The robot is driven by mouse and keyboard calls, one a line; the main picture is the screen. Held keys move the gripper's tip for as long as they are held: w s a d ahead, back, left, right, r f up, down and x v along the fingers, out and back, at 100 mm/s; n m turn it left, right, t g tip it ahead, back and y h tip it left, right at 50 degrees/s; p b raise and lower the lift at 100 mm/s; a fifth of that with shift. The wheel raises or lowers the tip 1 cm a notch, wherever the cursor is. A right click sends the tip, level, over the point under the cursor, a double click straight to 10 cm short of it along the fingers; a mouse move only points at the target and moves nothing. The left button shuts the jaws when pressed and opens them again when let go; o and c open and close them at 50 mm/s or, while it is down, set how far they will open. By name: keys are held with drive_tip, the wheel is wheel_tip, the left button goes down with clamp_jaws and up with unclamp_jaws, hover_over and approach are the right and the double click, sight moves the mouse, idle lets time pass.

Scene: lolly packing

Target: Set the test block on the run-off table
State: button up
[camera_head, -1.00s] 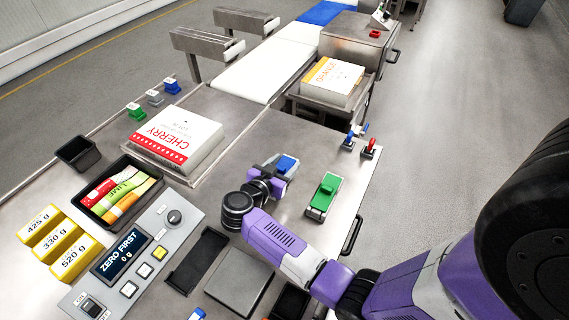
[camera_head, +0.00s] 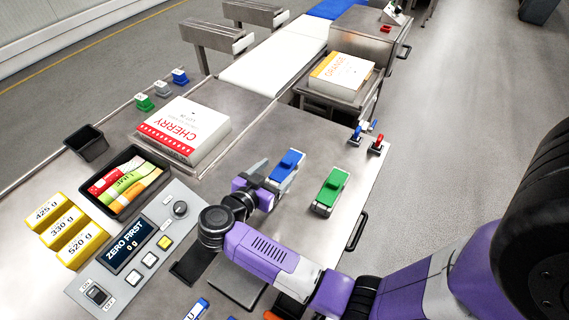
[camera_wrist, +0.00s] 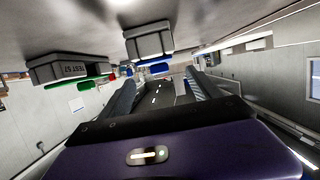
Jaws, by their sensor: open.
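A grey block with a blue top (camera_head: 288,165) stands on the steel table (camera_head: 300,222). A similar block with a green top (camera_head: 331,191) stands to its right. In the wrist view, where the table appears at the top, the grey block with green (camera_wrist: 68,70) bears lettering beginning "TEST". The blue-topped block (camera_wrist: 150,44) has no lettering I can read there. My gripper (camera_head: 266,180) is open and empty, just left of the blue-topped block and pointing at it. Its two fingers (camera_wrist: 165,82) show apart in the wrist view, with the blue-topped block beyond their tips.
A cherry box (camera_head: 185,128) lies left of the gripper, and an orange box (camera_head: 341,75) sits on a stand at the back. A white conveyor (camera_head: 262,68) runs behind. The scale panel (camera_head: 133,258) reads "ZERO FIRST, 0 g". Small red and blue levers (camera_head: 374,143) stand at the right edge.

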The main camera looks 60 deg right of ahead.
drive_tip(key=shift+v, duration=1.45)
